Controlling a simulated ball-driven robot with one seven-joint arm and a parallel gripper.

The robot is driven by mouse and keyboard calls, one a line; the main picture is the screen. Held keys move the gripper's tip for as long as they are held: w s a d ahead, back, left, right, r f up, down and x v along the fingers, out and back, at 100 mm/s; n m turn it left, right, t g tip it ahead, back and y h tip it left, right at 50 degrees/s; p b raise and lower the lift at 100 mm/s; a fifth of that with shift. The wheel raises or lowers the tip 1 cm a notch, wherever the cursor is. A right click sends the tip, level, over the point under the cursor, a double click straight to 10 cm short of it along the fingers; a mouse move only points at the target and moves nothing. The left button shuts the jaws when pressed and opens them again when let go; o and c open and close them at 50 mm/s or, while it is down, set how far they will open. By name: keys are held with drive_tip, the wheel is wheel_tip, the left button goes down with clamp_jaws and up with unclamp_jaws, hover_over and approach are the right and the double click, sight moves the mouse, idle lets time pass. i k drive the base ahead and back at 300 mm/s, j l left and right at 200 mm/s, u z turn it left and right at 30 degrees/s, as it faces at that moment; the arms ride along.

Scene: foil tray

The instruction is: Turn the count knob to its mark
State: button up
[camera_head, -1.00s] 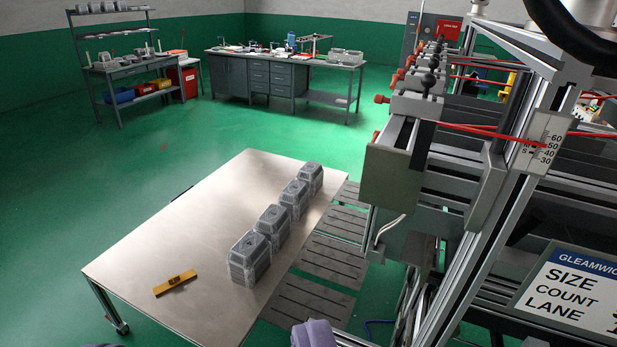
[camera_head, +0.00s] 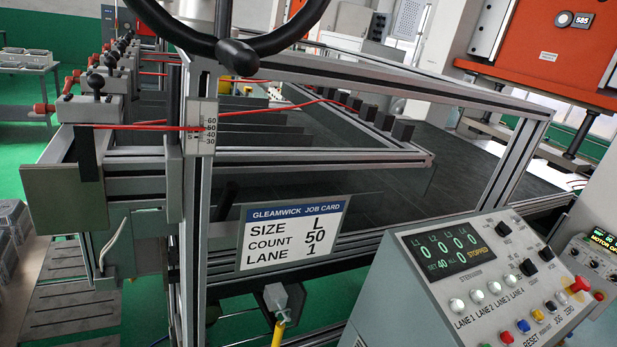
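The control panel (camera_head: 470,285) stands at the lower right with a sloped face. Its display (camera_head: 449,247) shows zeros under L1 to L4, "SET 40", "ALL 0" and "STOPPED". Black knobs sit right of the display: one at the top (camera_head: 503,229), one lower (camera_head: 528,267) and one to its right (camera_head: 545,254). Their small labels are too small to read, so I cannot tell which is the count knob or where its mark is. The job card (camera_head: 292,234) reads size L, count 50, lane 1. My gripper is not in view.
A row of white buttons (camera_head: 477,297) and coloured buttons lie on the panel, with a red mushroom button (camera_head: 579,285) at its right. A metal frame post (camera_head: 198,200) and a black handwheel (camera_head: 237,57) stand left of the panel. A second panel (camera_head: 595,255) is at the right edge.

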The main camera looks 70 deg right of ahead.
sight(527, 268)
drive_tip(key=j+z, duration=0.15)
drive_tip(key=z, duration=1.1)
drive_tip(key=k+j+z, duration=0.2)
drive_tip(key=z, duration=0.25)
drive_tip(key=k+j+z, duration=0.25)
drive_tip(key=z, duration=0.15)
drive_tip(key=k+j+z, duration=0.1)
drive_tip(key=k+z, duration=0.15)
drive_tip(key=z, duration=0.2)
drive_tip(key=k+j+z, duration=0.1)
drive_tip(key=k, duration=0.55)
drive_tip(key=i+l+u, duration=0.1)
drive_tip(key=i, duration=0.45)
drive_tip(key=i+l, duration=0.25)
drive_tip(key=i, duration=0.25)
drive_tip(key=i+l+u, duration=0.15)
drive_tip(key=i, duration=0.35)
drive_tip(key=i+l, duration=0.3)
drive_tip(key=i, duration=0.25)
drive_tip(key=i+l+u, duration=0.15)
drive_tip(key=i, duration=0.35)
drive_tip(key=l, duration=0.1)
